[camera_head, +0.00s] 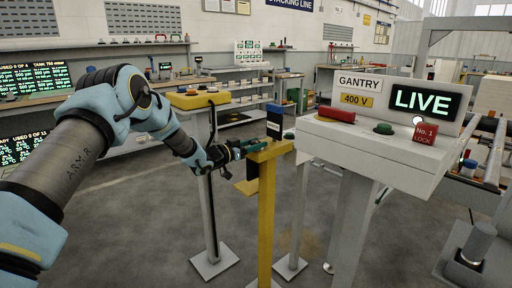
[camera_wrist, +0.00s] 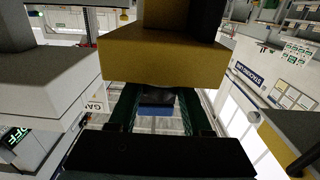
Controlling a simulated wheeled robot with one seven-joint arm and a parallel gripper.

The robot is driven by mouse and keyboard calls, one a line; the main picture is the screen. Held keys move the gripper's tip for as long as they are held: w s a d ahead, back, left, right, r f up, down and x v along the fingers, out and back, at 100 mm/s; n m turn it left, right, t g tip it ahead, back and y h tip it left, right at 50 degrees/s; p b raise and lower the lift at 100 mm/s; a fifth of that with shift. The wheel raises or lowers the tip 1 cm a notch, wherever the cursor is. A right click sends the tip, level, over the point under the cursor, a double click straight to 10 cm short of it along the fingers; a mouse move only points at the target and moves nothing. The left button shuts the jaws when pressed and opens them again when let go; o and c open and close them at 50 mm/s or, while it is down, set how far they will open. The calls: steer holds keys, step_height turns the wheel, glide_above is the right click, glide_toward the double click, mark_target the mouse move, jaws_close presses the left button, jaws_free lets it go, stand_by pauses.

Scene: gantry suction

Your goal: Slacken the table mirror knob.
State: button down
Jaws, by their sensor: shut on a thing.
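My gripper (camera_head: 250,146) reaches from the left to the top of a yellow post (camera_head: 266,205) in the head view. In the wrist view its two dark green fingers (camera_wrist: 158,112) stand either side of a small black and blue piece (camera_wrist: 157,104), and it is shut on this piece. I cannot tell whether the piece is the mirror knob. A yellow block (camera_wrist: 160,62) with a dark upright part lies just beyond the fingertips. A dark blue upright box (camera_head: 274,122) stands behind the gripper in the head view. No mirror face can be made out.
A white gantry console (camera_head: 375,155) with a red bar, a green button, a red lock tag and a LIVE sign stands close on the right. A yellow-topped pedestal (camera_head: 198,99) stands behind my arm. Grey floor (camera_head: 130,190) is open at left of the posts.

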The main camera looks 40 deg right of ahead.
steer(key=n+t+b, duration=0.2)
steer(key=t+b, duration=0.1)
steer(key=n+t+b, duration=0.1)
steer(key=t, duration=0.1)
steer(key=shift+s+f+y+b, duration=0.15)
steer(key=shift+f+y+b, duration=0.15)
steer(key=shift+f+b, duration=0.1)
steer(key=n+t+b, duration=0.2)
steer(key=shift+r+t+y, duration=0.2)
steer(key=shift+t+y, duration=0.2)
steer(key=shift+r+t, duration=0.1)
steer(key=shift+t, duration=0.2)
steer(key=shift+c, duration=1.7)
jaws_free()
steer(key=b+v, duration=0.1)
steer(key=v, duration=0.9)
steer(key=shift+a+b, duration=0.35)
steer(key=shift+a, duration=0.05)
steer(key=shift+r, duration=0.15)
